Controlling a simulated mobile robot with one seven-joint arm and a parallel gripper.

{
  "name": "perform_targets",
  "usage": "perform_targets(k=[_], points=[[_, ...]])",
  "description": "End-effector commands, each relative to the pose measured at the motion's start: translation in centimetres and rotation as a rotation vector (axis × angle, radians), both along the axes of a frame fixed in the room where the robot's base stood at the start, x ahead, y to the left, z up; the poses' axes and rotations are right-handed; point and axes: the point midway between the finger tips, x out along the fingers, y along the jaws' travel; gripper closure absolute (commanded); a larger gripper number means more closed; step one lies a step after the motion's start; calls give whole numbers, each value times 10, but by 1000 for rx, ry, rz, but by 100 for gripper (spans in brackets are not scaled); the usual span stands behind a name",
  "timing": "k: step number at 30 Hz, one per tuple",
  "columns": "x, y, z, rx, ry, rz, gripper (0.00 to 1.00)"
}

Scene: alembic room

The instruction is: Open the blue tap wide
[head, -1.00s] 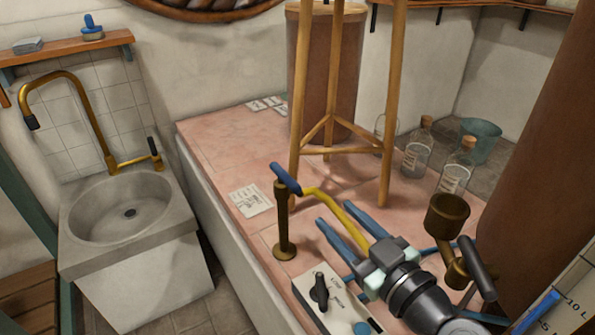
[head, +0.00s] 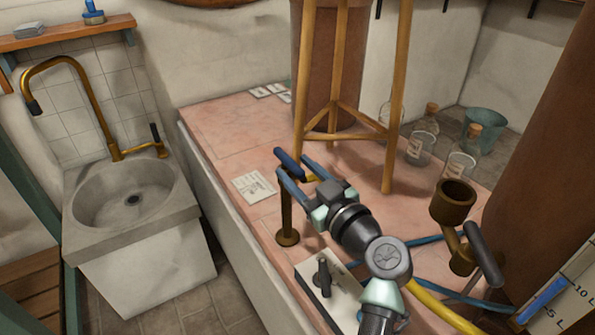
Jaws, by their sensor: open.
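The blue tap is a dark blue lever handle (head: 287,160) on top of an upright brass post (head: 287,222), which stands on the pink tiled top. The lever slants from upper left to lower right in the head view. My gripper (head: 292,165) is open, with its two blue fingers pointing up and left at the lever. In the picture the lever's lower end lies between the two fingers. I cannot tell whether either finger touches it. The fingers hide the top of the post and most of the yellow spout.
A wooden tripod (head: 387,150) stands just behind the tap. A control box with a black knob (head: 323,276) lies in front. A brass cup (head: 454,203) and glass bottles (head: 461,167) are at the right.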

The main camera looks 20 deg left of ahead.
Motion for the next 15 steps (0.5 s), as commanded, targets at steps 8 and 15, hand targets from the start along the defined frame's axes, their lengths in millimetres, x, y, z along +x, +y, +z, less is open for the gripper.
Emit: perform_targets(k=[8,15], points=[[2,3,0,0,0,-1,47],[2,3,0,0,0,0,79]])
